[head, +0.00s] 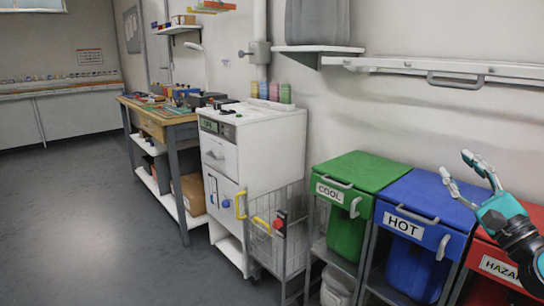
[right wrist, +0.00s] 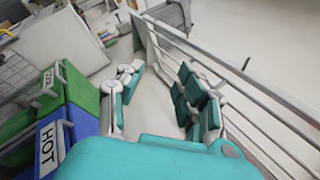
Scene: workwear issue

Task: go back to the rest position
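My right gripper (head: 456,164) is at the right side of the head view, in front of and above the blue HOT bin and the red bin. Its teal and grey fingers are spread with nothing between them. In the right wrist view the same gripper (right wrist: 158,82) shows its two fingers apart, with only pale wall between them. My left gripper is not in the head view.
A green COOL bin (head: 360,172), a blue HOT bin (head: 425,196) and a red bin (head: 490,245) stand along the wall. A rail (head: 400,66) runs above them. A white cabinet (head: 265,150) and workbench (head: 150,118) stand left. The floor (head: 90,220) is clear.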

